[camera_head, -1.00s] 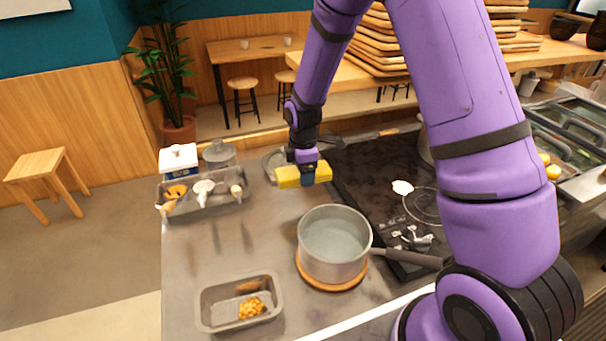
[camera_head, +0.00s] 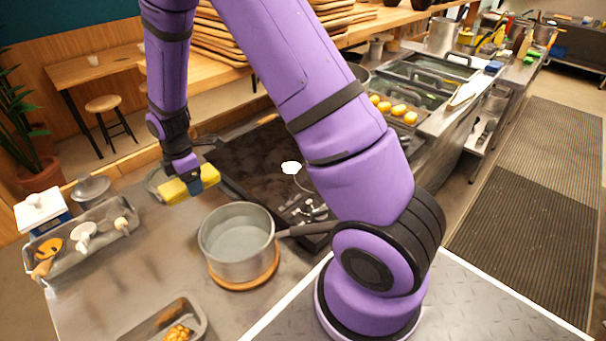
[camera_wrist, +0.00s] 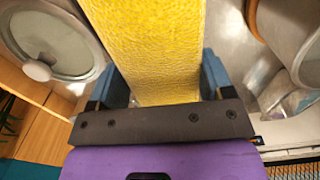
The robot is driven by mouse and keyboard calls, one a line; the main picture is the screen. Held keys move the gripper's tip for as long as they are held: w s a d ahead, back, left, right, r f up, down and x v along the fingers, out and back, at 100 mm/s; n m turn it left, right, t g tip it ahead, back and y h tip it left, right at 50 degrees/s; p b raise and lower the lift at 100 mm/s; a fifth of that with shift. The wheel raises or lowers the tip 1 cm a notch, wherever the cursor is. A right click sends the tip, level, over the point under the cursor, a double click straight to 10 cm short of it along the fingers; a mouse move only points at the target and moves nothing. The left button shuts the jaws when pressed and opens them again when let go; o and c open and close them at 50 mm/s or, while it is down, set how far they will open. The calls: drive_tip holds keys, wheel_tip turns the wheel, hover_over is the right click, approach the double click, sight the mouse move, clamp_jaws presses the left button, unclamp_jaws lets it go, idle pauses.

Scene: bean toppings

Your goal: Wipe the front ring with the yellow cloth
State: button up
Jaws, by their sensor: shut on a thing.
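My gripper (camera_head: 192,184) is shut on the yellow cloth (camera_head: 172,192), a thick block. It is held above the far-left edge of the black cooktop (camera_head: 243,158), behind the steel pot. In the wrist view the cloth (camera_wrist: 150,45) fills the space between the blue fingers of my gripper (camera_wrist: 165,85). On the cooktop, a white spill (camera_head: 291,167) lies beside a thin ring marking (camera_head: 301,184). My arm hides part of that ring and much of the cooktop's right side.
A steel pot (camera_head: 237,243) of liquid stands on a round wooden board (camera_head: 245,281), its handle reaching over the cooktop's front edge. A utensil tray (camera_head: 85,240) is at left, a food tray (camera_head: 150,335) in front. A glass lid (camera_wrist: 55,40) shows in the wrist view.

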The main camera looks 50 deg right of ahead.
sight(293, 166)
idle(0.5)
drive_tip(key=d+m, duration=0.2)
drive_tip(key=d, duration=0.3)
drive_tip(key=s+d+r+m, duration=0.1)
drive_tip(key=d+m, duration=0.1)
drive_tip(key=d, duration=0.3)
drive_tip(key=s+d+m, duration=0.1)
drive_tip(key=d+m, duration=0.1)
drive_tip(key=d, duration=0.4)
drive_tip(key=shift+d+r+m, duration=0.1)
drive_tip(key=shift+r+m, duration=0.1)
drive_tip(key=shift+m, duration=0.1)
drive_tip(key=s+d+m, duration=0.2)
drive_tip(key=d, duration=0.3)
drive_tip(key=s+d+r+m, duration=0.1)
drive_tip(key=s+d+m, duration=0.2)
drive_tip(key=d, duration=0.2)
drive_tip(key=s+d+m, duration=0.2)
drive_tip(key=s+d, duration=0.1)
drive_tip(key=d, duration=0.3)
drive_tip(key=shift+r+m, duration=0.25)
drive_tip(key=shift+m, duration=0.05)
drive_tip(key=shift+f, duration=3)
drive_tip(key=shift+f, duration=0.5)
drive_tip(key=shift+a, duration=1.95)
